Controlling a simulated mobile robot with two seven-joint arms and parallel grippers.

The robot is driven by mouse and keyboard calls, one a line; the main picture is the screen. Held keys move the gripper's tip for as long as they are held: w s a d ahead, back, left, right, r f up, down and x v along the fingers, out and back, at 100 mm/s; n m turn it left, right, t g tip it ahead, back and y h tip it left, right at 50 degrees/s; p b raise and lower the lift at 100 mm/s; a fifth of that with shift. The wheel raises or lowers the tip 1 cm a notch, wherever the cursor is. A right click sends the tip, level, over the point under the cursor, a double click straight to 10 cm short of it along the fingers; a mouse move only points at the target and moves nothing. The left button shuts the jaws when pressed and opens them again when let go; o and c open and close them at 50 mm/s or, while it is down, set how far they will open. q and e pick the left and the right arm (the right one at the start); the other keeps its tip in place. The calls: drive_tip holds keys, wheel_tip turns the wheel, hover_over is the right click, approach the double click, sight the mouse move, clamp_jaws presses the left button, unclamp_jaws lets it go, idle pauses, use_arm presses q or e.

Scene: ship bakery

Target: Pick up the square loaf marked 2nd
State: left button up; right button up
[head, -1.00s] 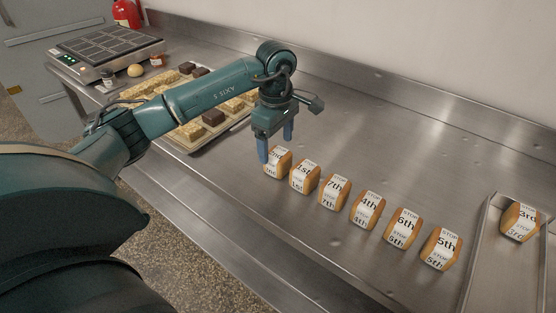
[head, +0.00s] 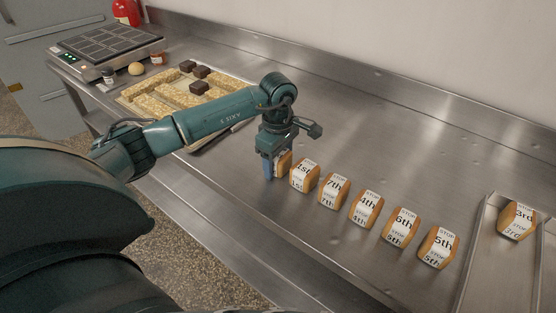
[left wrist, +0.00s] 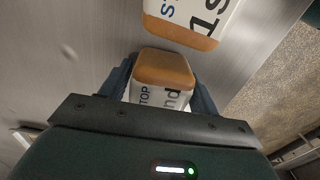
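The square loaf marked 2nd (head: 284,161) stands on the steel counter at the left end of a row of banded loaves, mostly hidden behind my left gripper (head: 274,168). In the left wrist view the 2nd loaf (left wrist: 163,70) has a brown crust and a white band reading "nd". The left gripper (left wrist: 163,85) is down around it, one blue finger on each side. The fingers look open and very close to the loaf's sides; I see no clear grip. The loaf rests on the counter. My right gripper is not in view.
The 1st loaf (head: 304,175) stands just right of the 2nd, then loaves marked 7th (head: 333,191), 4th, 6th and 5th (head: 438,247). The 3rd loaf (head: 517,220) sits in a metal tray (head: 481,250) at right. A pastry tray (head: 150,105) lies behind my left arm.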

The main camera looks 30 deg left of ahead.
use_arm(q)
drive_tip(key=c, duration=0.7)
